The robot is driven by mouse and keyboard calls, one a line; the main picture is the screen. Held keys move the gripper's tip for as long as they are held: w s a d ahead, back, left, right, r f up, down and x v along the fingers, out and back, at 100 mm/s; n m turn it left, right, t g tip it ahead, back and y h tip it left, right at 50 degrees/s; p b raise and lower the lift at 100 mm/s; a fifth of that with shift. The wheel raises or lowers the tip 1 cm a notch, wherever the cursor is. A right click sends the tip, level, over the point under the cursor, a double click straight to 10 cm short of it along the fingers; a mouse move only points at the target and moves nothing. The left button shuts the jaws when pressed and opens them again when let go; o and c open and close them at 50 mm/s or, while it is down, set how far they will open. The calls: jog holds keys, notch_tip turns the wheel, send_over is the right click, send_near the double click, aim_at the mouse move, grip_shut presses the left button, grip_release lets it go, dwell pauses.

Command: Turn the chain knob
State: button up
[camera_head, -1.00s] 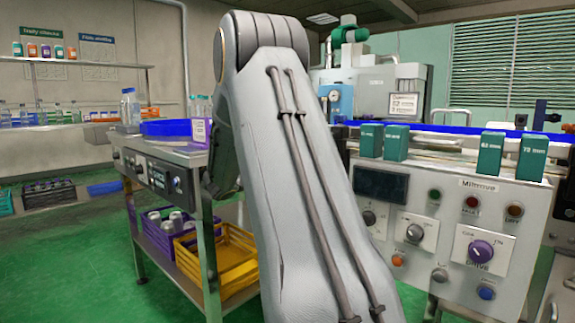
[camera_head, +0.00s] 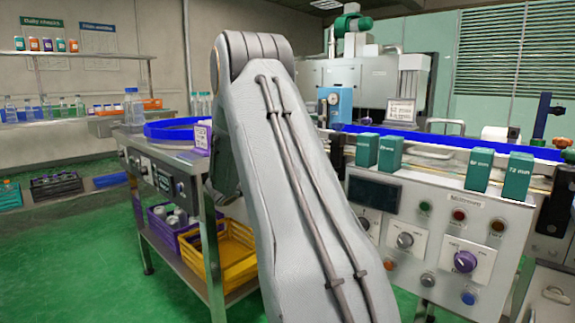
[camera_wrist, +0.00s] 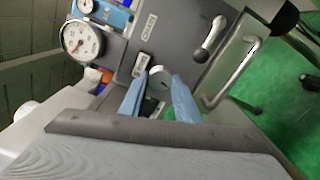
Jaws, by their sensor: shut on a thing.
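In the wrist view a round pale grey knob (camera_wrist: 160,79) with a dark mark on its face sits on a dark grey panel. My gripper (camera_wrist: 160,88) has its two blue fingers on either side of this knob and is shut on it. A small white-framed label or switch (camera_wrist: 142,65) is beside the knob, and another small label (camera_wrist: 150,26) is farther up the panel; I cannot read either. In the head view my arm fills the middle and my gripper is hidden.
The wrist view shows a round gauge (camera_wrist: 82,42), a lever handle (camera_wrist: 210,38) and a metal bar handle (camera_wrist: 232,72) near the knob. In the head view a control panel (camera_head: 385,255) with a purple knob (camera_head: 465,261) is right; a steel cart (camera_head: 190,158) is left.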

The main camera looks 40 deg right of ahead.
jog(key=shift+n+p, duration=0.8)
jog(key=shift+n, duration=0.4)
jog(key=o, duration=1)
jog(key=shift+o, duration=0.2)
jog(key=a+p, duration=0.1)
jog(key=a, duration=0.6)
jog(key=shift+s+a, duration=0.3)
jog(key=shift+a, duration=0.1)
